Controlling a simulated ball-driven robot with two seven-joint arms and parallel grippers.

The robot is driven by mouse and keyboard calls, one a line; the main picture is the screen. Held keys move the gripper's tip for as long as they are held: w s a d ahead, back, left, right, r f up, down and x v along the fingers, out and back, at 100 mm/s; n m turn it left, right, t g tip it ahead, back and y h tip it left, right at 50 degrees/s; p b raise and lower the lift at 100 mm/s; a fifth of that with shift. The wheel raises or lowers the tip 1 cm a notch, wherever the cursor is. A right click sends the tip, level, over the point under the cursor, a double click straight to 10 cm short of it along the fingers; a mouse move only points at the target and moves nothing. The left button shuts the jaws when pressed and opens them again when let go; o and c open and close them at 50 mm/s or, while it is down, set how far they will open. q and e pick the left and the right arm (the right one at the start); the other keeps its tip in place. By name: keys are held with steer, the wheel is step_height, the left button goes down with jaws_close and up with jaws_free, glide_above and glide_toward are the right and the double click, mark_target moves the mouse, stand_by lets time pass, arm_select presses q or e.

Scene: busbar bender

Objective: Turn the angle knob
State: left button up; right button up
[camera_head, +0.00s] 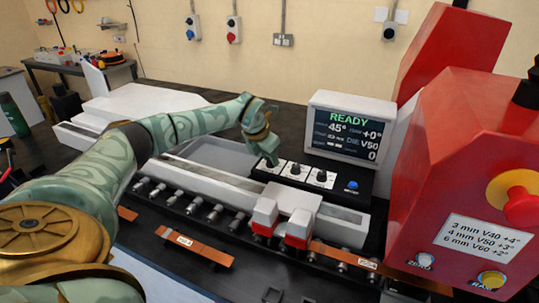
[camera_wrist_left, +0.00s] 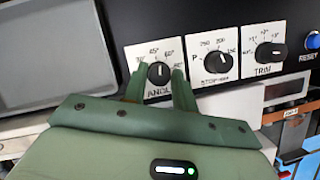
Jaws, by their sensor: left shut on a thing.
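The angle knob (camera_wrist_left: 158,73) is a black dial on a white plate marked with degree values, at the left of a row of three knobs in the left wrist view. Its pointer is near the 45° mark. My left gripper (camera_wrist_left: 160,84) has one green finger on each side of this knob and is shut on it. In the head view my left gripper (camera_head: 269,156) reaches down to the black control panel (camera_head: 340,185) and hides most of the angle knob. The display (camera_head: 347,130) reads READY, 45°, +0° and V50. My right gripper is not in view.
The stop knob (camera_wrist_left: 217,62) and trim knob (camera_wrist_left: 270,53) sit right of the angle knob, followed by the blue reset button (camera_head: 352,185). A red machine housing (camera_head: 465,150) with a red emergency button (camera_head: 521,205) stands at right. Red-and-white blocks (camera_head: 300,228) stand in front of the panel.

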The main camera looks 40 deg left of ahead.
arm_select(q)
steer(key=shift+a+r+m+h+p, duration=0.15)
steer(key=shift+m+h+p, duration=0.2)
steer(key=shift+m, duration=0.55)
steer(key=shift+w+m+h, duration=0.1)
steer(key=shift+m+h, duration=0.25)
steer(key=shift+m, duration=0.55)
steer(key=shift+m+h, duration=0.3)
steer(key=shift+m, duration=0.6)
steer(key=shift+a+m+g+h+b, duration=0.1)
steer(key=shift+m+g+h+b, duration=0.3)
steer(key=shift+m, duration=0.5)
steer(key=m+b, duration=0.1)
steer(key=m+g+b, duration=0.1)
steer(key=m+b, duration=0.1)
steer(key=m, duration=0.1)
steer(key=shift+w+f+h, duration=0.15)
steer(key=shift+f+h, duration=0.1)
steer(key=shift+h, duration=0.15)
steer(key=shift+r+m+g+b, duration=0.2)
steer(key=shift+m+g+b, duration=0.5)
steer(key=shift+m+b, duration=0.75)
steer(key=o, duration=1)
steer(key=shift+c, duration=0.2)
